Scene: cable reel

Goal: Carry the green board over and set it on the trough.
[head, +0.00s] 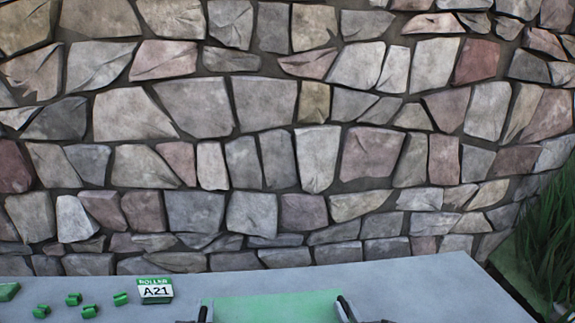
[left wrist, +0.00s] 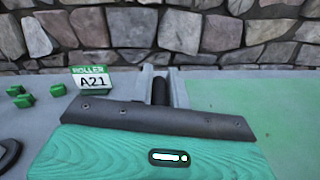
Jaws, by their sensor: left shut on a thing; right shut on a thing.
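The flat green board (head: 278,306) shows at the bottom middle of the head view, with a dark handle at each side. Its near part is cut off by the frame. The board also shows at the right of the left wrist view (left wrist: 270,110). My left gripper (head: 204,311) is shut on the left handle; in the left wrist view its pale fingers (left wrist: 162,84) stand on both sides of the dark handle. My right gripper (head: 347,309), mostly cut off, is at the right handle and shut on it. I cannot make out the trough. Whether the board touches the table is unclear.
The grey table (head: 425,285) is bare right of the board. A green-and-white sign reading ROLLER A21 (head: 155,290) stands at left, with several small green blocks (head: 90,311) beside it. A stone wall (head: 290,130) rises behind the table. Grass (head: 550,245) grows at far right.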

